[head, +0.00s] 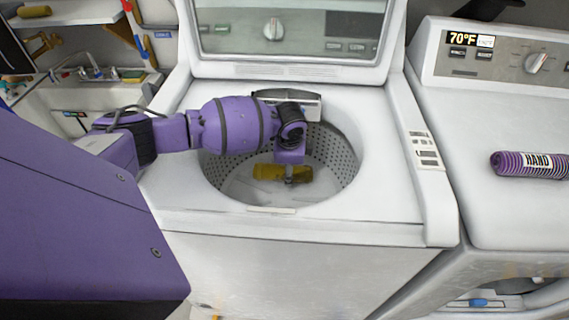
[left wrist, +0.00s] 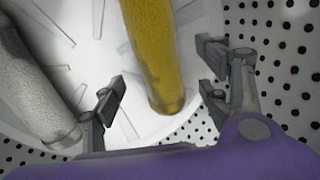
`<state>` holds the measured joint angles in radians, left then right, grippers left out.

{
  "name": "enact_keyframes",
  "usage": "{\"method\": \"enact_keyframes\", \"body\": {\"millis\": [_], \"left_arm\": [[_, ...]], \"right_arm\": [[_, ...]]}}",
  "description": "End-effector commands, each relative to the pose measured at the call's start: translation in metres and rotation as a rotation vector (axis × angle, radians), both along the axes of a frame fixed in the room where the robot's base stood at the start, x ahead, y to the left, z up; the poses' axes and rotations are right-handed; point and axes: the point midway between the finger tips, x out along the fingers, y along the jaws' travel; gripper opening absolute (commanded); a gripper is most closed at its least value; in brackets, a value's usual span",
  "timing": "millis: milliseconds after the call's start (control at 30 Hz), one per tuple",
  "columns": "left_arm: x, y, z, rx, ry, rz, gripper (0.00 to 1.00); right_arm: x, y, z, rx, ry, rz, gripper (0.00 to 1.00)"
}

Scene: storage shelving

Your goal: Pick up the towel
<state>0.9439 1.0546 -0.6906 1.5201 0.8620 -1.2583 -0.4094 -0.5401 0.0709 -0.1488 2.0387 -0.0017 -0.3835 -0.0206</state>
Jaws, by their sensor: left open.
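A yellow rolled towel (head: 268,172) lies in the drum of the open top-loading washer (head: 190,215). In the left wrist view the yellow towel (left wrist: 153,45) runs down from the top edge, its near end between my spread fingers. My left gripper (head: 290,178) reaches down into the drum beside the towel. The left wrist view shows this gripper (left wrist: 160,98) open, with its fingers apart from the towel. A grey-white roll (left wrist: 32,85) also lies in the drum, left of the fingers. My right gripper is not seen.
The drum's perforated wall (left wrist: 285,60) is close on the right of my fingers. The washer's raised lid (head: 290,72) stands behind the arm. A second machine (head: 500,220) stands to the right, and a sink (head: 92,100) is at the back left.

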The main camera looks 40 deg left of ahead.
Motion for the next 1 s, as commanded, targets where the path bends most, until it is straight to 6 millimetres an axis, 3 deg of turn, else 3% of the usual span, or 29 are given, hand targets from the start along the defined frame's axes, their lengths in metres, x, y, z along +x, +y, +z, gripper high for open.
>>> {"method": "enact_keyframes", "body": {"millis": [200, 467, 900, 1000], "left_arm": [[0.007, 0.003, -0.028, -0.001, -0.001, 0.001, 0.69], [0.007, 0.004, -0.030, 0.000, -0.002, 0.000, 0.69], [0.007, 0.004, -0.030, 0.000, -0.002, 0.000, 0.13], [0.008, 0.004, -0.029, 0.000, -0.004, -0.001, 0.13]], "right_arm": [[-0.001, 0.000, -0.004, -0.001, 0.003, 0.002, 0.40], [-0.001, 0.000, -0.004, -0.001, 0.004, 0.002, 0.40], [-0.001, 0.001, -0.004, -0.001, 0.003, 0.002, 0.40], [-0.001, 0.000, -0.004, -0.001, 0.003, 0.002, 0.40]]}}
